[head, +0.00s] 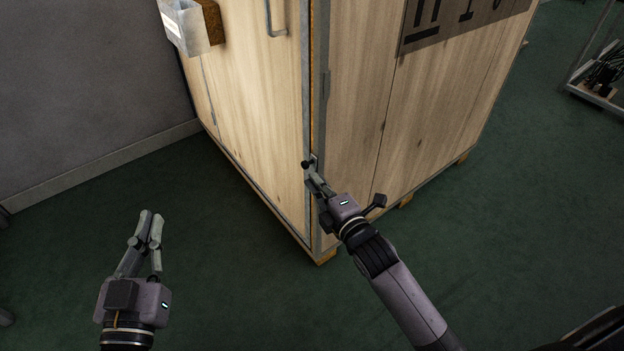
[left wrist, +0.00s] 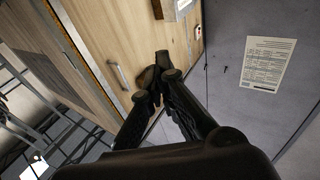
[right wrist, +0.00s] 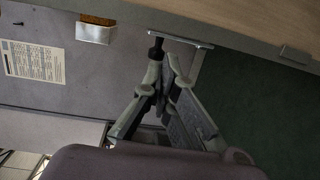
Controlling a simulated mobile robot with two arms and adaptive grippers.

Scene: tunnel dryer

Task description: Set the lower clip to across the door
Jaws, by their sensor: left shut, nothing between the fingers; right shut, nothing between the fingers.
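The wooden dryer's door (head: 245,90) is the left face, with a metal handle (head: 276,20) at its top; the handle also shows in the left wrist view (left wrist: 119,76). The lower clip (head: 314,158) is a small grey metal piece with a dark knob, low on the metal-edged corner. In the right wrist view the clip (right wrist: 180,36) shows as a pale bar with a black knob at its left end. I cannot tell whether it lies across the door. My right gripper (head: 308,172) is shut and empty at the knob; contact is unclear. My left gripper (head: 152,214) is shut and empty, left of the dryer.
A grey box (head: 186,28) sticks out from the door at the top left. A grey wall (head: 80,80) stands behind on the left. A rack (head: 600,85) stands at the far right. The green floor (head: 230,290) in front is clear.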

